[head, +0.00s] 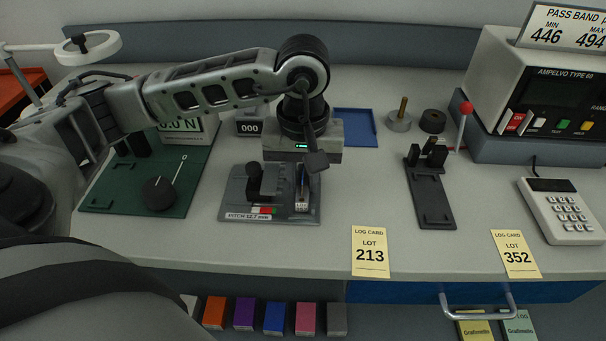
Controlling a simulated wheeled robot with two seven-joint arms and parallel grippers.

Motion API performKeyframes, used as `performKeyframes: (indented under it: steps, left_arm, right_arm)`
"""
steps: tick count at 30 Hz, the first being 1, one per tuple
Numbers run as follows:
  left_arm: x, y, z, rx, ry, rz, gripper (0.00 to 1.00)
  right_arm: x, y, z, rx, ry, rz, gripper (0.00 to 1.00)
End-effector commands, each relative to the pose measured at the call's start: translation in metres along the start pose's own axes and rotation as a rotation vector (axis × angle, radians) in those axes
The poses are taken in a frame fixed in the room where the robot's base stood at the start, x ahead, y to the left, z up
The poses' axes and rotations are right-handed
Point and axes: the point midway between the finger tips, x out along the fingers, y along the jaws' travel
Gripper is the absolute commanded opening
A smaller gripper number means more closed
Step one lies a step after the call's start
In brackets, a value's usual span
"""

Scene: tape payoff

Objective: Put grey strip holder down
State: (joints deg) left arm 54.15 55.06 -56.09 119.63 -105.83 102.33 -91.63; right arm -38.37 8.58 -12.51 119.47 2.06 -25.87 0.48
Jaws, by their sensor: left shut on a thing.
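My left arm reaches in from the left, and my left gripper (306,168) points down over the right end of a grey fixture plate (237,200). The gripper is shut on a narrow grey strip holder (302,200), which has a pale label at its front. The gripper hides its upper part. The holder is at the right side of the plate; I cannot tell whether it rests on the plate or hangs just above it. My right gripper is not in view.
A black clamp knob (255,182) stands on the plate just left of the holder. A green board (125,195) lies left, a dark stand (432,200) right. Log cards (370,252) lie at the front edge. The bench between plate and stand is clear.

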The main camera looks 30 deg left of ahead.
Motion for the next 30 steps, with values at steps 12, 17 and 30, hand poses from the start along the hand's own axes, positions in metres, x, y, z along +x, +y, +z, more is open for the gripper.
performKeyframes:
  steps: [12, 17, 30]
  left_arm:
    - [0.001, 0.000, 0.000, 0.000, 0.000, 0.000, 0.41]
    - [-0.011, 0.001, -0.001, 0.000, 0.002, 0.002, 0.41]
    - [-0.102, 0.000, -0.001, -0.001, 0.004, 0.002, 0.41]
  right_arm:
    - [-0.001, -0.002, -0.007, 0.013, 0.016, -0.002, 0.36]
    - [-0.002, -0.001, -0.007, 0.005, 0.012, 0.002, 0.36]
    - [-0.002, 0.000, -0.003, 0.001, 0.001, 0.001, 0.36]
